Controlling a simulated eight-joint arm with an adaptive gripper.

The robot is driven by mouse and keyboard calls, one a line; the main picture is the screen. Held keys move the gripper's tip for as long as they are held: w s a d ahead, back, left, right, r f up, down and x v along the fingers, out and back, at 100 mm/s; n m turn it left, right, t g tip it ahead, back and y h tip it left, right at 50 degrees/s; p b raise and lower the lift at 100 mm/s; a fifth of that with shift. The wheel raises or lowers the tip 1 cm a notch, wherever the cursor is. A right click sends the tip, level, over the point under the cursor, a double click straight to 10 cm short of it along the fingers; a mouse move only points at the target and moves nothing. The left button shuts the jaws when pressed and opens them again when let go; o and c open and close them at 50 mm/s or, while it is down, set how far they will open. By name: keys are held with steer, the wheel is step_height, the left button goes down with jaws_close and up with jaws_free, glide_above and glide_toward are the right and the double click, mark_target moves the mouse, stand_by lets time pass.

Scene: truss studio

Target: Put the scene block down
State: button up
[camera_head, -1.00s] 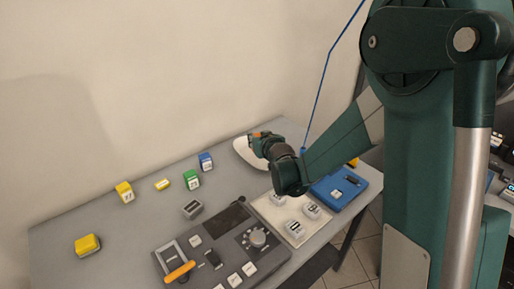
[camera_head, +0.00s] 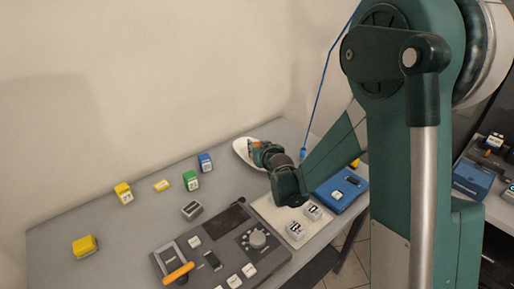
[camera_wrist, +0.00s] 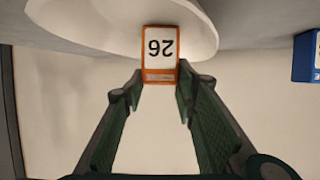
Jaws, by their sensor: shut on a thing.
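My gripper (camera_wrist: 160,82) is shut on an orange block (camera_wrist: 158,62) with a white face reading 26, upside down in the wrist view. Its fingertips press on the block's two sides. The block is over or beside the rim of a white dish (camera_wrist: 75,25); I cannot tell whether it touches it. In the head view, my gripper (camera_head: 260,152) is at the right side of the white dish (camera_head: 241,151), and only a bit of orange shows there. The block's underside is hidden.
A blue block (camera_head: 205,162), a green block (camera_head: 190,180) and several yellow ones stand to the left. A pale mat (camera_head: 268,208) with grey-white blocks, a blue tray (camera_head: 336,200) and a dark control panel (camera_head: 215,243) lie in front. The table's left middle is free.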

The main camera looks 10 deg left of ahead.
steer(key=shift+f, duration=0.1)
steer(key=o, duration=0.5)
steer(key=shift+c, duration=0.2)
steer(key=o, duration=0.5)
steer(key=shift+c, duration=0.2)
steer(key=shift+s+r, duration=0.1)
steer(key=shift+r, duration=0.1)
steer(key=p+v, duration=0.2)
steer(key=v, duration=0.9)
steer(key=shift+s+d, duration=0.2)
steer(key=shift+s, duration=0.1)
steer(key=shift+r, duration=0.1)
steer(key=shift+d, duration=0.1)
